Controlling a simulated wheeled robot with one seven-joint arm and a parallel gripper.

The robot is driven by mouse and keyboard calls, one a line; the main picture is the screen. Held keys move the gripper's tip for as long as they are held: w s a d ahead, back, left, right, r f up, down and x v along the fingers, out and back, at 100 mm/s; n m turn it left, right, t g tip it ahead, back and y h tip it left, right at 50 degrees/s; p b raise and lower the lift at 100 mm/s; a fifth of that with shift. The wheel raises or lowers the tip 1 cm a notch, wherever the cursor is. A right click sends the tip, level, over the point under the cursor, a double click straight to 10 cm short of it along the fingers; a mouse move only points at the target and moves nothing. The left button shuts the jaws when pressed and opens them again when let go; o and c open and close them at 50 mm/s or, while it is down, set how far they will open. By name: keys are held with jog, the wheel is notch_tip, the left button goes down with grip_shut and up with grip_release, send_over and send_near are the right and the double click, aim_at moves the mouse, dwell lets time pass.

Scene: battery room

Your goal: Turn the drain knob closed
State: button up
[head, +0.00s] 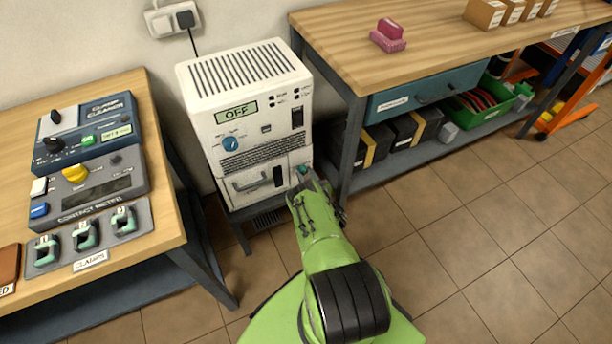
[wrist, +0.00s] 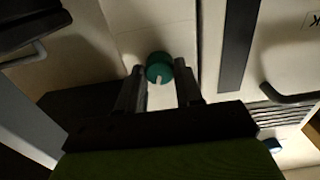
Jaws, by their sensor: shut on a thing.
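The drain knob (wrist: 159,68) is a small round teal-green knob with a pale pointer mark, low on the front of the white dehumidifier-like unit. In the wrist view it sits between the two fingers of my gripper (wrist: 160,84), which is shut on it. The pointer mark leans down and slightly left in that view. In the head view the knob (head: 303,170) shows at the unit's lower right, just beyond my gripper (head: 308,186). The white unit (head: 265,132) stands on a low dark stand, and its display reads OFF.
A workbench (head: 150,220) with a clamp cleaner, a contact meter and clamps stands at the left. Another bench (head: 340,45) with a teal drawer (head: 435,90) stands close at the right, its leg near my arm. The tiled floor (head: 450,240) at the right is clear.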

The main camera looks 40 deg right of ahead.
jog(key=n, duration=1.2)
jog(key=shift+a+n, duration=0.1)
jog(key=shift+n, duration=0.2)
dwell(0.4)
jog(key=o, duration=1)
jog(key=shift+o, duration=0.2)
